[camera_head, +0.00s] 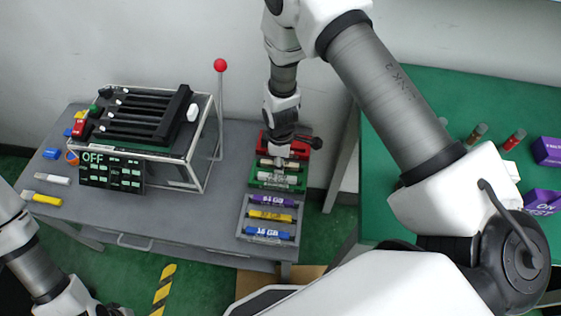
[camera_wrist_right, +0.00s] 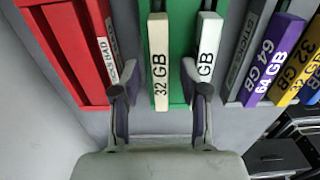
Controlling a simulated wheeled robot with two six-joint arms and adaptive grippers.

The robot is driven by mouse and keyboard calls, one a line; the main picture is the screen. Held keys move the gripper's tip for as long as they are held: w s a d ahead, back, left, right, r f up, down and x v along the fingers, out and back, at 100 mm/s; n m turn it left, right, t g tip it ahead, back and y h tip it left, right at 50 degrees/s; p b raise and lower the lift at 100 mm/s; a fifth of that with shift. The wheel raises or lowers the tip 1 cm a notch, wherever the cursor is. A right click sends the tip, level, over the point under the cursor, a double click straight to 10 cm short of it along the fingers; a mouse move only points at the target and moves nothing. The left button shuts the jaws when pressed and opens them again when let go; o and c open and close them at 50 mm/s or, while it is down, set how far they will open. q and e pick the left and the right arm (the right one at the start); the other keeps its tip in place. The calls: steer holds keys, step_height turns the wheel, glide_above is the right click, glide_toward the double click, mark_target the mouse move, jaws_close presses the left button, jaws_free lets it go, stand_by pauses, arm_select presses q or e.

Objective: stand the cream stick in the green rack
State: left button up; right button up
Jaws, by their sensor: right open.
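The cream stick (camera_wrist_right: 159,62), marked 32 GB, stands on edge in the green rack (camera_wrist_right: 180,45) in the right wrist view. In the head view the cream stick (camera_head: 266,162) shows at the back of the green rack (camera_head: 256,183), partly covered by my gripper. A white stick (camera_wrist_right: 207,50), also marked 32 GB, is in the same rack beside it. My right gripper (camera_wrist_right: 158,98) is open, its fingers on either side of the cream stick and apart from it. In the head view the right gripper (camera_head: 282,152) is directly above the rack. My left gripper's fingers are out of the picture.
A red rack (camera_wrist_right: 75,50) borders the green rack on one side. A grey rack (camera_head: 242,216) with purple, yellow and blue sticks is on the other. A server frame with an OFF panel (camera_head: 112,171) and a red-knobbed lever (camera_head: 220,66) stands left on the grey table.

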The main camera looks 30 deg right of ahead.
step_height(320, 180, up, 11)
stand_by(0.7)
